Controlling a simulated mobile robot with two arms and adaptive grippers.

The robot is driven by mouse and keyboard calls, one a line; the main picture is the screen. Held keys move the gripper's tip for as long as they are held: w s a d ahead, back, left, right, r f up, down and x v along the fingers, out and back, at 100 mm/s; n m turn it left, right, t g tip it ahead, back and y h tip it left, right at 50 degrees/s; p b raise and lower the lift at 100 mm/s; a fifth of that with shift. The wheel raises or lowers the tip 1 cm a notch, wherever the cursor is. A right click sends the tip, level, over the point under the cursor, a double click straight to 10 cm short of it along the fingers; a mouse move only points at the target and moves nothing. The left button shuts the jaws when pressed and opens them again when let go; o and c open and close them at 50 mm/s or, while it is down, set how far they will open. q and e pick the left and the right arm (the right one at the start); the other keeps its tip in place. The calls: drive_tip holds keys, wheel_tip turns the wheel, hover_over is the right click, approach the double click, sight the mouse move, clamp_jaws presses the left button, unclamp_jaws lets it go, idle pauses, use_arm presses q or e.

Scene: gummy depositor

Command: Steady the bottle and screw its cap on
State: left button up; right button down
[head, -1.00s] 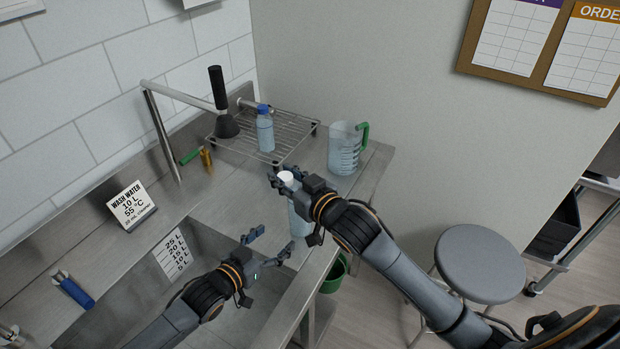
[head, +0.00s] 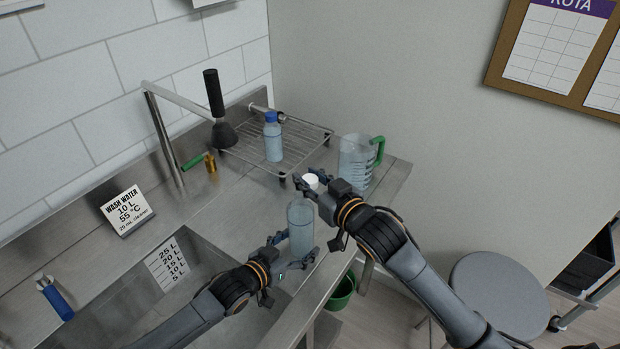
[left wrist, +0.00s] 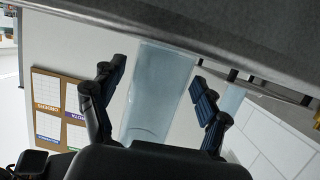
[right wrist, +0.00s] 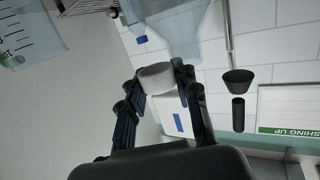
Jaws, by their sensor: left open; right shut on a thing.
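The clear bluish bottle (head: 300,226) stands upright on the steel counter near its front edge. It fills much of the gap between my left fingers in the left wrist view (left wrist: 155,95). My left gripper (head: 292,246) is open around the bottle's lower body, with gaps at the fingers. My right gripper (head: 311,183) is shut on the white cap (right wrist: 156,77), just above and slightly right of the bottle's top in the head view. The bottle's shoulder (right wrist: 180,30) shows beside the cap in the right wrist view. Its mouth is mostly hidden, so I cannot tell whether cap and bottle touch.
A blue-capped bottle (head: 273,140) and a black plunger (head: 218,110) stand at the wire rack (head: 300,137). A measuring jug (head: 355,165) with a green handle is right of my right gripper. The sink (head: 150,285) lies left; a green bucket (head: 342,292) is below the counter edge.

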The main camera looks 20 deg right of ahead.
use_arm(q)
drive_tip(key=shift+w+d+f, duration=0.15)
drive_tip(key=shift+w+d, duration=0.15)
use_arm(e)
drive_tip(key=shift+w+d+f, duration=0.1)
drive_tip(key=shift+w+d, duration=0.15)
drive_tip(key=shift+w, duration=0.05)
use_arm(q)
drive_tip(key=shift+s+a, duration=0.1)
drive_tip(key=shift+s, duration=0.05)
drive_tip(key=shift+c, duration=0.9)
use_arm(e)
drive_tip(key=shift+s+a, duration=0.1)
drive_tip(key=shift+s, duration=0.1)
use_arm(q)
drive_tip(key=c, duration=0.7)
drive_tip(key=o, duration=0.4)
clamp_jaws()
